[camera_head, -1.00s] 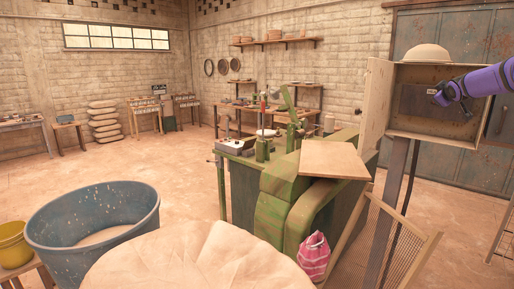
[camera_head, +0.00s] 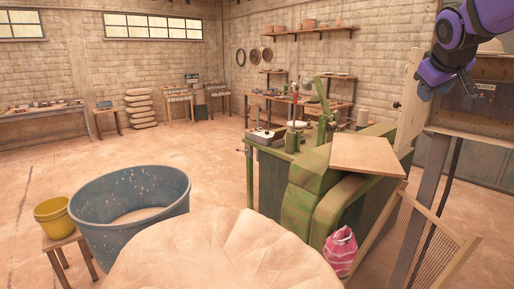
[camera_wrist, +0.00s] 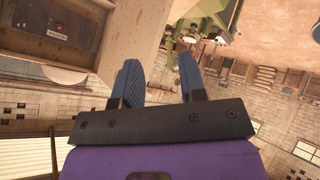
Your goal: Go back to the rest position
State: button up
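My purple arm hangs at the upper right of the head view. My gripper (camera_head: 447,88) points down in front of the open wooden box (camera_head: 476,120) on its post. In the wrist view my gripper (camera_wrist: 160,82) shows two blue-grey fingers standing apart with nothing between them. The wooden box (camera_wrist: 118,35) appears upside down at the upper left of that view, to the side of the fingers. A dark panel with a small label (camera_head: 484,86) shows inside the box, partly hidden by my arm.
A green machine (camera_head: 310,190) with a wooden board (camera_head: 367,155) on top stands below and left of my gripper. A pink striped bag (camera_head: 341,250) and a mesh frame (camera_head: 425,245) are nearby. A blue tub (camera_head: 130,215) stands left. Open floor lies beyond it.

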jog(key=s+a+f+g+y, duration=0.1)
jog(key=s+a+f, duration=0.2)
jog(key=s, duration=0.6)
jog(key=s+a+f+m+g+y, duration=0.1)
jog(key=s+a+f, duration=0.3)
jog(key=s, duration=0.6)
jog(key=s+a+f+m+g+y, duration=0.1)
jog(key=s+a+f+y, duration=0.1)
jog(key=s+f, duration=0.3)
jog(key=s+a, duration=0.1)
jog(key=s, duration=0.3)
jog(key=shift+s+a+f, duration=0.2)
jog(key=shift+a+f, duration=0.05)
